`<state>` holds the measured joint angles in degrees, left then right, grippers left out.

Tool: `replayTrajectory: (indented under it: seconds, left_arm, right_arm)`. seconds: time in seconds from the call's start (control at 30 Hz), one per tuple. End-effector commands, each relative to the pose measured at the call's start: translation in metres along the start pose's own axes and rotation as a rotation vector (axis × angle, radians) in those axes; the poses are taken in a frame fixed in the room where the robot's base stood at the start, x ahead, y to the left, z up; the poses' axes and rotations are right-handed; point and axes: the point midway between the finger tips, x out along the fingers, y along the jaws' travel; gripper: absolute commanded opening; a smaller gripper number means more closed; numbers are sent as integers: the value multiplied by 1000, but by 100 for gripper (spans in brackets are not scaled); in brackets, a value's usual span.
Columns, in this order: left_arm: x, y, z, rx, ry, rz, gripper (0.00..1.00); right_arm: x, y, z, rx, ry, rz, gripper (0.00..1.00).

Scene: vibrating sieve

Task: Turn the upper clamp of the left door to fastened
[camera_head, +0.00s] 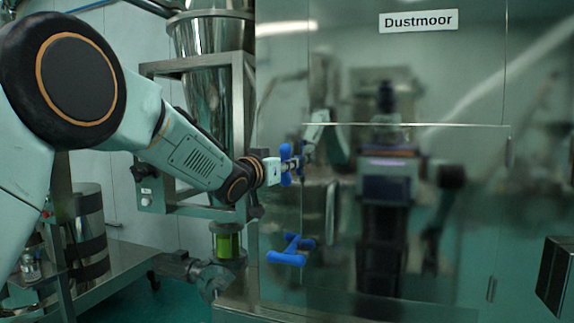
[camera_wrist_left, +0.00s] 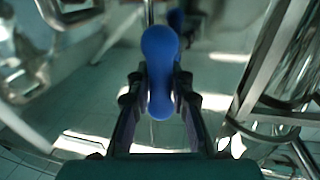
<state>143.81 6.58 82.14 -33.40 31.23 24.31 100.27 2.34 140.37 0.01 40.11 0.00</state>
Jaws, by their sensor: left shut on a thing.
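The cabinet's left door (camera_head: 345,225) is a mirror-like panel. The blue upper clamp (camera_head: 286,179) sits near its left edge, partly hidden by my left gripper (camera_head: 284,166). The left gripper is shut on the clamp's handle. In the left wrist view the blue handle (camera_wrist_left: 159,65) stands upright between the two dark fingers of the left gripper (camera_wrist_left: 158,98). A blue lower clamp (camera_head: 287,258) sits below on the same edge, its handle lying nearly level. My right gripper cannot be made out.
A steel hopper (camera_head: 212,35) on a frame (camera_head: 238,100) stands left of the cabinet. A green-filled sight glass (camera_head: 228,245) is below it. A dark block (camera_head: 556,278) shows at the right edge; I cannot tell what it is. The door surface reflects my body.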

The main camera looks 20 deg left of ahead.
Motion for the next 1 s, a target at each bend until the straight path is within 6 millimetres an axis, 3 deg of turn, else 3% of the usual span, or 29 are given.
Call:
replayTrajectory:
  seconds: [0.53,1.0]
  left_arm:
    - [1,4,0,72,-14,8,0]
    - [1,5,2,452,-89,7,0]
  right_arm:
    - [-2,0,0,-1,0,0,40]
    - [-2,0,0,-1,0,0,40]
